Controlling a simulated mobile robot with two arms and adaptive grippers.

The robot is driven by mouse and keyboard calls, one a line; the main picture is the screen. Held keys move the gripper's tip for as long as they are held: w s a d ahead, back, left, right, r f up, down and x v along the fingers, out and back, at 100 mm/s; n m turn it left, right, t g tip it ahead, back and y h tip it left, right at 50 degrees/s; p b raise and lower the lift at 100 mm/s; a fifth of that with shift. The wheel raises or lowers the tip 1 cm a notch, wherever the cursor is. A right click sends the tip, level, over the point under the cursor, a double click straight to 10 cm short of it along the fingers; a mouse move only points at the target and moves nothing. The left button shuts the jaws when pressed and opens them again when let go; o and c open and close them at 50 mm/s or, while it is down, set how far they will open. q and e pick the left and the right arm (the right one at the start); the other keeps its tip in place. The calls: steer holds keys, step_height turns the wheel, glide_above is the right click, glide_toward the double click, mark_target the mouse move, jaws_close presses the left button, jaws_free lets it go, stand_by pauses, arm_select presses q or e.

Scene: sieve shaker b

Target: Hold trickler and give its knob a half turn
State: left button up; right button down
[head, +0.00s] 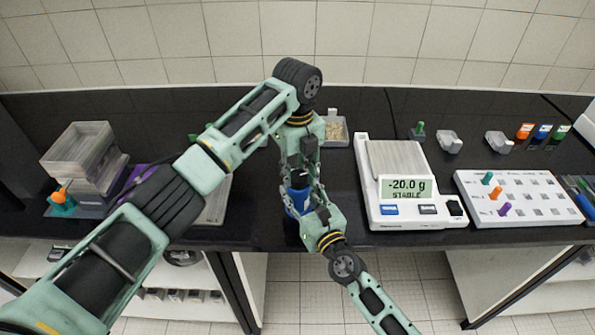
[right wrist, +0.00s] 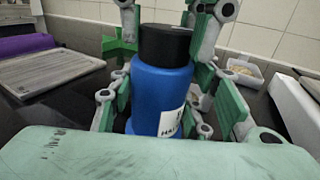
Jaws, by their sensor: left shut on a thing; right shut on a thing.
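The trickler is a blue bottle with a white label and a black knob on top; its body (head: 297,201) shows in the head view, partly hidden by my grippers. In the right wrist view the blue body (right wrist: 160,98) and black knob (right wrist: 164,44) stand upright and large in the middle. My right gripper (head: 308,203) is shut on the body, with green pads on both sides of it. My left gripper (head: 300,172) comes down from above and is shut on the knob; its fingers show at both sides of the knob in the right wrist view (right wrist: 168,22).
A balance (head: 400,213) reading -20.0 g stands right of the trickler. A white rack with colored pegs (head: 520,208) is farther right. A tray of grains (head: 336,132) is behind. Stacked clear boxes (head: 78,152) stand left. The counter's front edge is close to the trickler.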

mark_target(297, 176)
arm_select(q)
steer(key=shift+s+m, duration=0.1)
steer(key=shift+m, duration=0.9)
steer(key=o, duration=1.1)
step_height(297, 176, up, 12)
steer(key=shift+r, duration=0.1)
